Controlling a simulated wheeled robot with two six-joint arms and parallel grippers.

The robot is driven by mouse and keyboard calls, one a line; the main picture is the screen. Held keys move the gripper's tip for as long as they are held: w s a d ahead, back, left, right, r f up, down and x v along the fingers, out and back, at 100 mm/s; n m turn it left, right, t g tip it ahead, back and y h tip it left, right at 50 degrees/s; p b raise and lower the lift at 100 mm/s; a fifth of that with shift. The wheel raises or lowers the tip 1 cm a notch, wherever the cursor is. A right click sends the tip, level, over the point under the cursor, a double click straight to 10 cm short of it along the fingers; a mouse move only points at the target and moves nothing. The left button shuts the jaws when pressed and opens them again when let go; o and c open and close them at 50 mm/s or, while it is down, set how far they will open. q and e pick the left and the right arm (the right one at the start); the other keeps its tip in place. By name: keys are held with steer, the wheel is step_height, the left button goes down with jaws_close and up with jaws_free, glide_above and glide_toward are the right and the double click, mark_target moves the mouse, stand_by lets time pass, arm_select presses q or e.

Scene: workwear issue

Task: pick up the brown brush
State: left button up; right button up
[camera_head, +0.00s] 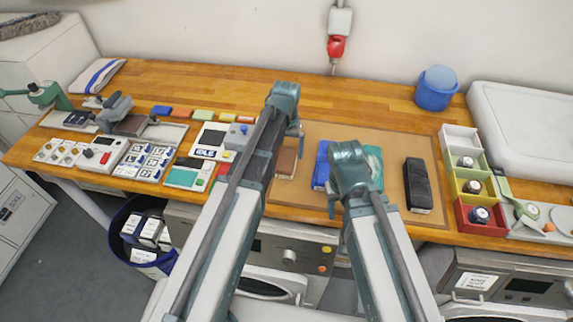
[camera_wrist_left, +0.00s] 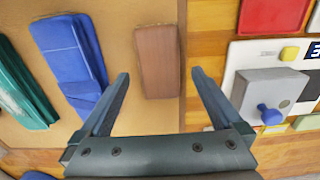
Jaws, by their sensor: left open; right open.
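The brown brush (camera_wrist_left: 157,62) lies flat on the tan mat (camera_wrist_left: 120,20) in the left wrist view, framed between the fingertips of my left gripper (camera_wrist_left: 158,76). The fingers are open with nothing between them, and the brush appears beyond them, apart. In the head view the brown brush (camera_head: 287,161) is partly hidden behind my left arm. My left gripper (camera_head: 294,122) is above the mat there, its fingertips mostly hidden. My right gripper (camera_head: 335,205) is open, over the mat near the blue brush (camera_head: 322,165); its fingers are mostly hidden.
A green brush (camera_head: 374,165) and a black brush (camera_head: 417,185) lie right of the blue one. Coloured bins (camera_head: 482,215) stand at the mat's right. A grey box with a blue knob (camera_wrist_left: 268,90) sits close beside the mat. A blue tub (camera_head: 436,92) is behind.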

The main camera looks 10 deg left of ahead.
mark_target(287, 158)
arm_select(q)
steer(key=shift+f+b, duration=2.55)
steer(key=shift+f, duration=0.1)
steer(key=shift+r, duration=0.1)
steer(key=c, duration=1.5)
steer(key=shift+r+p, duration=0.8)
steer(key=shift+p, duration=0.1)
steer(key=shift+s+d+r+p, duration=0.1)
steer(key=shift+s+r+p, duration=0.1)
steer(key=shift+r+p, duration=0.45)
steer(key=shift+s+r+p, duration=0.2)
steer(key=shift+r+p, duration=0.4)
steer(key=s+d, duration=0.1)
steer(key=s, duration=0.4)
steer(key=s+d, duration=0.2)
steer(key=s, duration=0.2)
steer(key=s+d+r+p, duration=0.1)
steer(key=s+d, duration=0.1)
steer(key=s, duration=0.3)
steer(key=shift+s, duration=0.3)
